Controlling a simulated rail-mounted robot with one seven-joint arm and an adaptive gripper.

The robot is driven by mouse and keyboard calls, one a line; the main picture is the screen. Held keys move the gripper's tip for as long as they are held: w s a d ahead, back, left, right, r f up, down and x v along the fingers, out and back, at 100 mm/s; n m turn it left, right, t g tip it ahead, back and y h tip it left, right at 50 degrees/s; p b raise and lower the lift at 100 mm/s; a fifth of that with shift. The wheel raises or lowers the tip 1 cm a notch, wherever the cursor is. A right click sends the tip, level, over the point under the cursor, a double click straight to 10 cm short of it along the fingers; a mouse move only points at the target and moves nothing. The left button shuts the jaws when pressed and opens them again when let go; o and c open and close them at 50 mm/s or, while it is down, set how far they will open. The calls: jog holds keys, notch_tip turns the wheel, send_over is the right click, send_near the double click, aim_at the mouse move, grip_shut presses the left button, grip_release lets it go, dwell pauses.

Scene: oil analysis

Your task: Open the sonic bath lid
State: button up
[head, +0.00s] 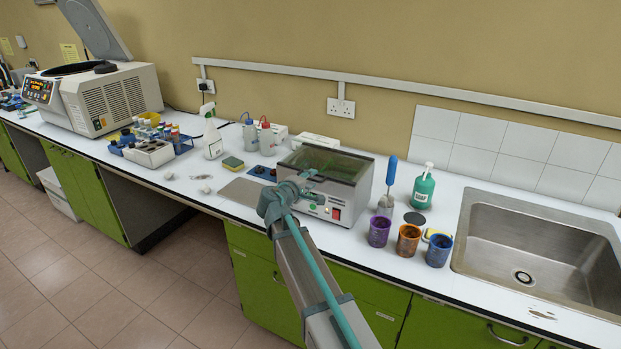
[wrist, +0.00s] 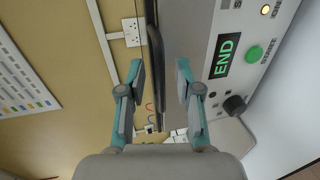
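The sonic bath (head: 343,194) is a steel box on the worktop in the head view, with a see-through, greenish lid (head: 325,162) lying closed on top. In the wrist view its front panel (wrist: 225,25) shows a green button and an "END" label. A dark lid edge or handle (wrist: 155,50) runs between my fingers. My gripper (wrist: 160,75) is open, one finger on each side of this dark strip, with gaps visible. In the head view my gripper (head: 306,182) is at the bath's upper front edge. My wrist hides part of the bath's front there.
Purple, orange and blue cups (head: 408,240), a green pump bottle (head: 423,188) and a blue-handled tool (head: 390,180) stand right of the bath, before the sink (head: 540,250). Wash bottles (head: 250,133) stand behind left. A flat grey plate (head: 240,191) lies left.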

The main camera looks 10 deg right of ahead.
jog(key=shift+w+d+f, duration=0.1)
grip_shut()
dwell(0.3)
